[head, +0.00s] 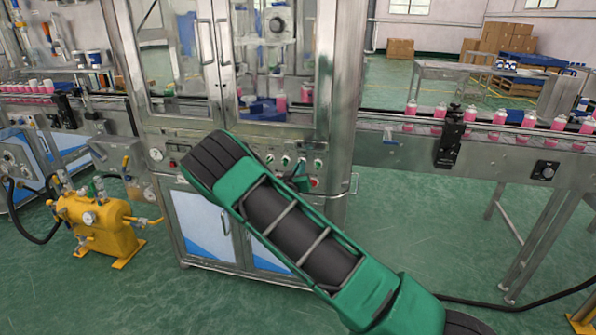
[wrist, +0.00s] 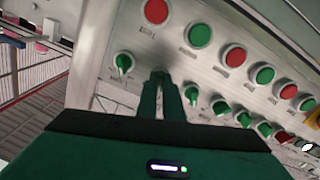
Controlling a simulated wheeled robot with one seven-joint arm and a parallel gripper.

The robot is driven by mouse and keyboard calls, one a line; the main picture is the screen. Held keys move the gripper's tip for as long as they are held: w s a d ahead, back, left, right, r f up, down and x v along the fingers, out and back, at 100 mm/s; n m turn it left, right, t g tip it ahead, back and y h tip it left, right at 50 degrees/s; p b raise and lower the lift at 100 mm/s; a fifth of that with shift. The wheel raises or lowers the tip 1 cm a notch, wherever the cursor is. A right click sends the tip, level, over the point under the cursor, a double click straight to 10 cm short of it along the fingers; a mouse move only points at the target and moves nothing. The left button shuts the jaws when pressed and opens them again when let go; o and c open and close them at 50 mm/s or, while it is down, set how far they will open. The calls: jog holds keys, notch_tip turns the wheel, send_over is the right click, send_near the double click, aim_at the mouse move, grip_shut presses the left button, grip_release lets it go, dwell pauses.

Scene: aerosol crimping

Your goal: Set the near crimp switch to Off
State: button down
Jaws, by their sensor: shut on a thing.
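The control panel (wrist: 100,45) fills much of the wrist view, with a row of green rotary switches. My gripper (wrist: 162,78) is up against this row, its two dark green fingers close together on a switch knob that they almost wholly hide. One green switch (wrist: 124,62) shows free to the left of the fingers, and another (wrist: 191,93) close on their right. The labels are too small to read, so I cannot tell the held switch's name or setting. In the head view my gripper (head: 298,180) is at the panel's right part, mostly behind my arm.
Above the switches runs a row of red (wrist: 156,11) and green (wrist: 199,34) buttons, close to the fingers. The glass-doored cabinet (head: 340,80) rises over the panel. A conveyor with pink cans (head: 499,117) stands to the right, and a yellow pump (head: 95,225) at left.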

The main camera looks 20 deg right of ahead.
jog(key=shift+w+a+r+n, duration=0.1)
jog(key=shift+a+n, duration=0.1)
jog(key=shift+n, duration=0.9)
jog(key=c, duration=1.9)
grip_release()
jog(key=shift+d, duration=0.1)
jog(key=v, duration=1)
jog(key=shift+s+a, duration=0.25)
jog(key=shift+s, duration=0.05)
